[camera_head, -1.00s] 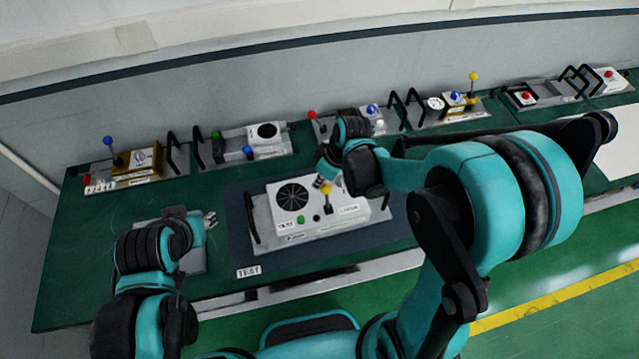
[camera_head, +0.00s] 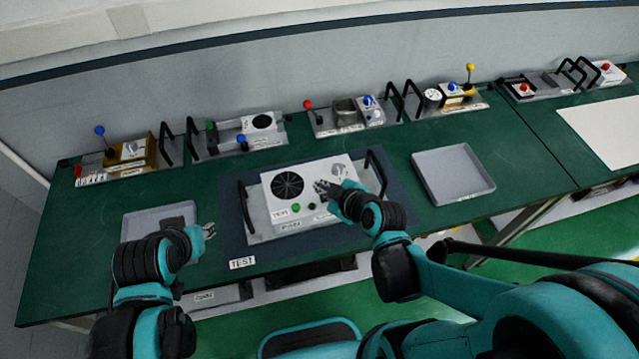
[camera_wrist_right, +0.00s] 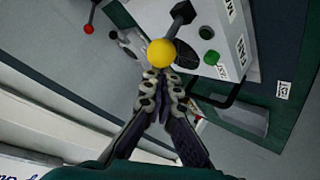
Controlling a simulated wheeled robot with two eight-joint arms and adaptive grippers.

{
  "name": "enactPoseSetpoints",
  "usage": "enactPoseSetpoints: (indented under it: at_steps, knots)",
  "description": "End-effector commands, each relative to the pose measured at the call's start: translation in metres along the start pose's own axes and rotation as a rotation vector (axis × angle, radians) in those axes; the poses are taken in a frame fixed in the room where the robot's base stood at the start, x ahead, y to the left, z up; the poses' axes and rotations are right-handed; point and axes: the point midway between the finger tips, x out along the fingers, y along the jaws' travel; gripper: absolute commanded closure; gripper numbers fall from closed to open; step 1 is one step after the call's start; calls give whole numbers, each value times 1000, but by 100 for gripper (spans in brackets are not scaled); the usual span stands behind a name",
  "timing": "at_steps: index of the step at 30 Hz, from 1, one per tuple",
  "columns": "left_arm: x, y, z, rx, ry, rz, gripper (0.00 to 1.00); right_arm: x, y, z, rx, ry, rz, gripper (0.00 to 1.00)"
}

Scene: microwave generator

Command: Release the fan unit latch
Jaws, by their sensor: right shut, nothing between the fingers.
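The fan unit (camera_head: 309,190) is a white box with a round black fan grille, and it sits on the dark blue TEST mat. Its yellow ball knob (camera_wrist_right: 161,52) on a dark lever shows in the right wrist view; in the head view my right gripper hides it. My right gripper (camera_head: 322,188) is over the middle of the unit. Its fingers are shut and empty in the right wrist view (camera_wrist_right: 164,76), with the tips right by the knob; I cannot tell whether they touch it. My left gripper (camera_head: 208,231) hangs left of the mat, too small to read.
A black handle (camera_head: 246,208) stands at the unit's left side and another (camera_head: 376,172) at its right. A grey tray (camera_head: 453,175) lies to the right and another (camera_head: 146,219) to the left. Several lever modules line the back of the green table.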

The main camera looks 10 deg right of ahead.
Motion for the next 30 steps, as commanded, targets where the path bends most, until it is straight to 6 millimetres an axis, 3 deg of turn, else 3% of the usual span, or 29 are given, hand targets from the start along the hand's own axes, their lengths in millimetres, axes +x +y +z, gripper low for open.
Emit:
enactPoseSetpoints:
  at_steps: [30]
  knots:
    - [-11,0,-8,0,0,0,67,-11,5,-9,0,-5,-4,100]
